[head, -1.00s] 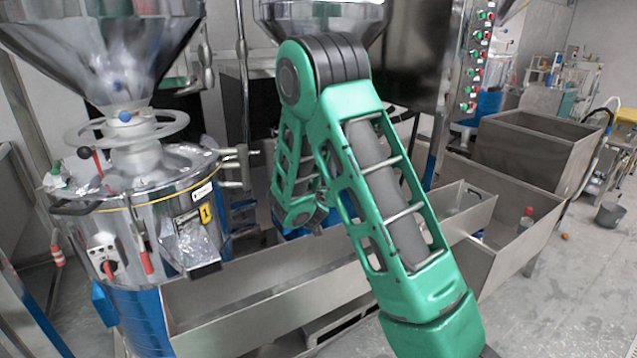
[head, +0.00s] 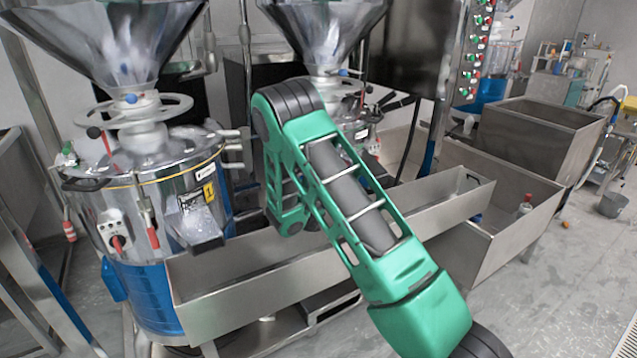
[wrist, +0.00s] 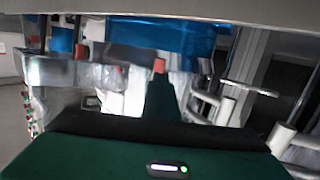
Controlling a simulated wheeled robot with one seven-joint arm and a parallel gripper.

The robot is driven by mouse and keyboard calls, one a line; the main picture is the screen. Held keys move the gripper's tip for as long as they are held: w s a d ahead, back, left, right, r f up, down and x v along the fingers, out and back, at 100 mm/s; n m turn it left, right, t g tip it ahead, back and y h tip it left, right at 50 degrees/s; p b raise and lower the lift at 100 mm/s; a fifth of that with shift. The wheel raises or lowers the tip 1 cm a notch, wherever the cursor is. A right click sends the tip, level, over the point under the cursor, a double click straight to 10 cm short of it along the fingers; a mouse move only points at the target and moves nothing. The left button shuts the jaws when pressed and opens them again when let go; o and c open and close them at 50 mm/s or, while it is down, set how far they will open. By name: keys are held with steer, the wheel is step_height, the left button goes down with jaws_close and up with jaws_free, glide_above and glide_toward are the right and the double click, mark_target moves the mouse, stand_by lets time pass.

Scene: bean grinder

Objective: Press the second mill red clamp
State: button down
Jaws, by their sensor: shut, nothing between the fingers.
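The second mill (head: 325,30) stands behind my arm in the head view. Its steel hopper and part of its body show; my green arm covers its lower front. The wrist view looks inverted, with a blue base (wrist: 185,42) at the top. A red piece (wrist: 158,65), probably a clamp handle, shows at the middle, and another red piece (wrist: 81,51) is to its left. My gripper (wrist: 160,78) appears as a dark green taper, shut and empty, its tip in line with the middle red piece. I cannot tell whether they touch. The head view hides my gripper.
The first mill (head: 150,190), with a yellow label 1, stands at the left. A long steel trough (head: 270,288) runs in front of the mills. Steel bins (head: 540,135) and a button panel (head: 474,50) are at the right. Open floor lies at the lower right.

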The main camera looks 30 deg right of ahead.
steer(key=shift+t+h, duration=0.4)
steer(key=shift+t, duration=0.3)
steer(key=w+d+f, duration=0.1)
steer(key=w+f, duration=0.1)
steer(key=shift+w+d+f, duration=0.15)
steer(key=shift+d+f, duration=0.25)
steer(key=shift+w, duration=0.1)
steer(key=shift+f, duration=0.1)
